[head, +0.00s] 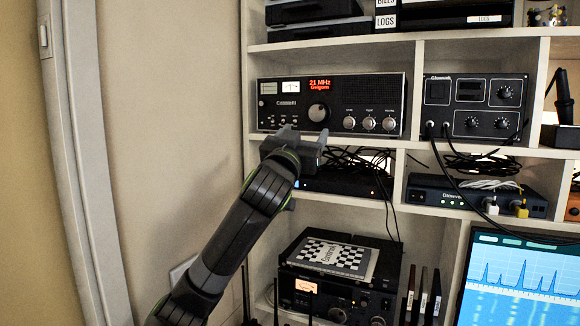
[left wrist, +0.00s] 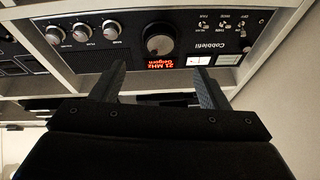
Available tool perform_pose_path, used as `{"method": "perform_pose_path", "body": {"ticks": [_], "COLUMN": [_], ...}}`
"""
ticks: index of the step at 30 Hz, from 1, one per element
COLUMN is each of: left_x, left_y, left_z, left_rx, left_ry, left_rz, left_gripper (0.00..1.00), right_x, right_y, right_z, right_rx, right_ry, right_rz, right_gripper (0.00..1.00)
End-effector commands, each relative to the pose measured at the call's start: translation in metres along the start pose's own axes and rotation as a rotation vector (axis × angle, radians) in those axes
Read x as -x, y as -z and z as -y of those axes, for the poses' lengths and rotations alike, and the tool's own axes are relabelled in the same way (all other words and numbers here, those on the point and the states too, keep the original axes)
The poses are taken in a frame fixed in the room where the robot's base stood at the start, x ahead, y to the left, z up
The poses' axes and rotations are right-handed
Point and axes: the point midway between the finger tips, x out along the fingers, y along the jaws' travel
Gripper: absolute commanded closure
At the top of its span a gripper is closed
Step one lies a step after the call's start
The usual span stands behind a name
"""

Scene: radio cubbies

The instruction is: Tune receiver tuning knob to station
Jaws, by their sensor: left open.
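The receiver (head: 332,104) is a black radio on a cubby shelf, with a red lit display (head: 319,84) reading "21 MHz" above a smaller line of text. Its large tuning knob (head: 318,112) is round and grey, below the display. The receiver (left wrist: 125,48) appears upside down in the left wrist view, with the tuning knob (left wrist: 158,39) ahead, between the lines of the two fingers. My left gripper (head: 303,140) is just below and in front of the receiver, apart from the knob. Its fingers (left wrist: 160,82) are open with nothing between them. My right gripper is not seen.
Three smaller knobs (head: 368,123) sit right of the tuning knob. A second black unit (head: 475,106) with cables stands in the cubby to the right. The shelf edge (head: 420,144) runs below the receiver, and cables (head: 355,163) hang behind my gripper. A monitor (head: 520,280) is at lower right.

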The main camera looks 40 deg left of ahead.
Motion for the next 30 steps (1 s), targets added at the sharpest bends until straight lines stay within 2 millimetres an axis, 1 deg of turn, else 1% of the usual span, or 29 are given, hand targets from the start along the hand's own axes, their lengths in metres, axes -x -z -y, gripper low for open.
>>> {"method": "perform_pose_path", "body": {"ticks": [1, 6, 9, 13, 18, 30], "left_x": [0.012, 0.044, 0.060, 0.075, 0.083, 0.084], "left_y": [-0.003, -0.003, -0.003, -0.001, -0.001, 0.000], "left_z": [0.000, 0.000, 0.000, 0.000, 0.000, 0.000], "left_rx": [-0.004, -0.004, -0.004, -0.003, -0.001, 0.000], "left_ry": [-0.001, -0.001, -0.001, 0.000, 0.000, 0.000], "left_rz": [-0.003, -0.002, -0.002, -0.001, 0.001, 0.001], "left_gripper": [0.32, 0.32, 0.32, 0.32, 0.32, 0.32], "right_x": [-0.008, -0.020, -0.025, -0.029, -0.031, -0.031], "right_y": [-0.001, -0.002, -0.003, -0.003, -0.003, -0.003], "right_z": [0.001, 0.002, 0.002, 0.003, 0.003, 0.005], "right_rx": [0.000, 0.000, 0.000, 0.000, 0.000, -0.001], "right_ry": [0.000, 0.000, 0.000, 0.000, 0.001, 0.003], "right_rz": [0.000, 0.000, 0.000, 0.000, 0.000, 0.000], "right_gripper": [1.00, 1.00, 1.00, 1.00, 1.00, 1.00]}}
